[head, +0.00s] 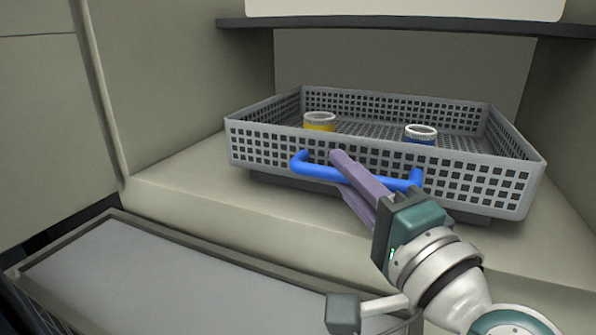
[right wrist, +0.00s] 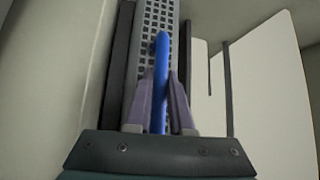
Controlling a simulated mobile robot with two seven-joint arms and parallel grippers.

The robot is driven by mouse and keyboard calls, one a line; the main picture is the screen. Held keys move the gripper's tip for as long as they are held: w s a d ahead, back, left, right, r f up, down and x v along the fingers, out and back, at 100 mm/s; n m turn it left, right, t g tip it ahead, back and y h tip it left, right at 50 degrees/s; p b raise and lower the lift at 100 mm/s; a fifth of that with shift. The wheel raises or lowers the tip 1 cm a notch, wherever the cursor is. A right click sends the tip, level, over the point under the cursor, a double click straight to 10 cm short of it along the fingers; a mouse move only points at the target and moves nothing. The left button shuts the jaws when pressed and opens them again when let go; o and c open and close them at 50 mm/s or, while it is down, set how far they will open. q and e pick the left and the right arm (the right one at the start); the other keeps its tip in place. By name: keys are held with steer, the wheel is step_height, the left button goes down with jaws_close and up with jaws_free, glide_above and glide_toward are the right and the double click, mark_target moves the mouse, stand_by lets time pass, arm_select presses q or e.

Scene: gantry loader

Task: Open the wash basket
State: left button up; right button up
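The wash basket (head: 375,165) is a grey mesh tray with a blue bar handle (head: 312,165) across its front, resting on a ledge in a recess. My right gripper (head: 341,172) is at the handle, with one purple finger above the bar and one below. In the right wrist view the blue handle (right wrist: 161,75) runs between the two fingers, which look closed against both its sides. The right gripper appears shut on the handle. My left gripper is not in view.
A yellow part with a white ring (head: 319,122) and a blue part with a white ring (head: 420,134) stand in the basket. A dark shelf edge (head: 400,25) crosses above. A grey framed surface (head: 170,285) lies lower, in front. Pale walls flank the recess.

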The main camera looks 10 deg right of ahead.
jaws_close()
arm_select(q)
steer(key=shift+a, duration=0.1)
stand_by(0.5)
arm_select(e)
steer(key=shift+s, duration=0.1)
stand_by(0.4)
